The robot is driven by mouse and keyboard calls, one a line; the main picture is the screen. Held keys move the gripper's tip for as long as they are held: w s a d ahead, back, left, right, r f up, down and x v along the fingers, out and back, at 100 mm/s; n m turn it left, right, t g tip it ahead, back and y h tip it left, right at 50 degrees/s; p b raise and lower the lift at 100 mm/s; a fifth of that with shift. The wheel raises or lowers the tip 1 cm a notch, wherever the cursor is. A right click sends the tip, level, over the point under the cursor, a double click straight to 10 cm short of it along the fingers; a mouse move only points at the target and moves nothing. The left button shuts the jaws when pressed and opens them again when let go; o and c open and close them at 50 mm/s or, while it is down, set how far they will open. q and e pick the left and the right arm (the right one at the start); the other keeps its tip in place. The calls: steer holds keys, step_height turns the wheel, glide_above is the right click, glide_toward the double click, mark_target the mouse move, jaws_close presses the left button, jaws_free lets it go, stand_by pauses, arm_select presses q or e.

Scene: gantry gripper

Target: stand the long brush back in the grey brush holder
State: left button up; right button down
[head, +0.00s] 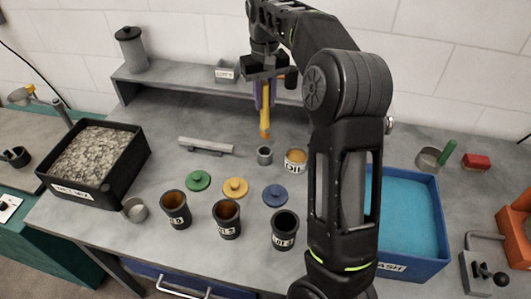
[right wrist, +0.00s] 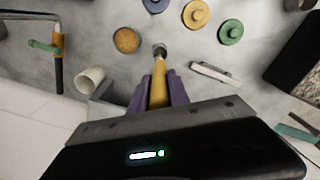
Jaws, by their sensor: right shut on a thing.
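My right gripper (head: 263,95) is shut on the long brush (head: 265,122), a yellow-orange stick held roughly upright between purple fingers. The upper part of the brush is hidden by the gripper. My left gripper is not in view.
A labelled tin (head: 295,161) stands close right of the holder. Green (head: 198,180), yellow (head: 235,187) and blue (head: 274,194) lids lie in front, with several dark cups nearer. A grey bar (head: 206,145) lies left. A raised shelf (head: 185,77) runs behind; a blue tray (head: 408,220) stands right.

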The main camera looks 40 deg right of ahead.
mark_target(265, 127)
steer(key=shift+s+d+f, duration=0.1)
steer(key=shift+f, duration=1.2)
step_height(265, 127, down, 4)
steer(key=shift+r, duration=0.15)
steer(key=shift+f+b, duration=0.4)
steer(key=shift+f, duration=1.45)
steer(key=shift+f, duration=0.1)
steer(key=c, duration=1.2)
jaws_free()
steer(key=shift+c, duration=0.2)
